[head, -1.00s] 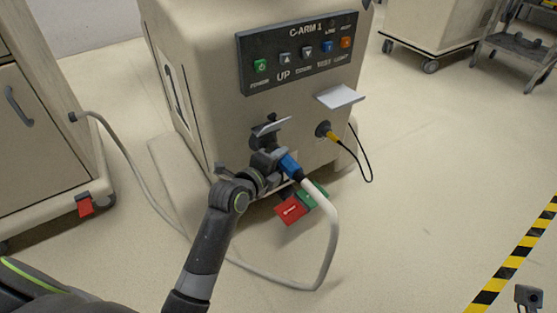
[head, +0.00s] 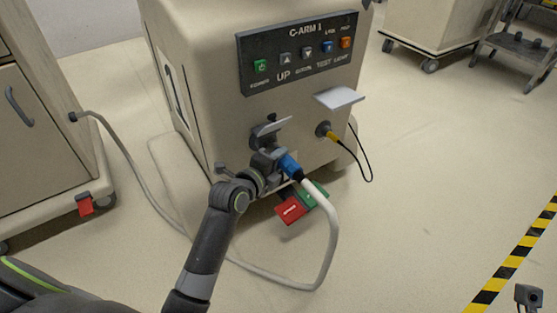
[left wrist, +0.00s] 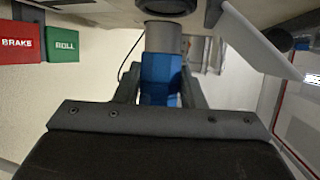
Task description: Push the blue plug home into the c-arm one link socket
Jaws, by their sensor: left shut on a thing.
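The blue plug (head: 290,166) is in my left gripper (head: 273,160), at the lower front of the cart marked C-ARM 1. In the left wrist view the fingers (left wrist: 158,92) are shut on its blue body (left wrist: 160,78).
The plug's pale cable (head: 333,230) loops over the floor to the left cart (head: 50,140). Red (head: 290,209) and green (head: 312,193) pedals sit just below the gripper. A yellow plug with a black cable (head: 330,134) is to the right, under another raised cover (head: 339,97).

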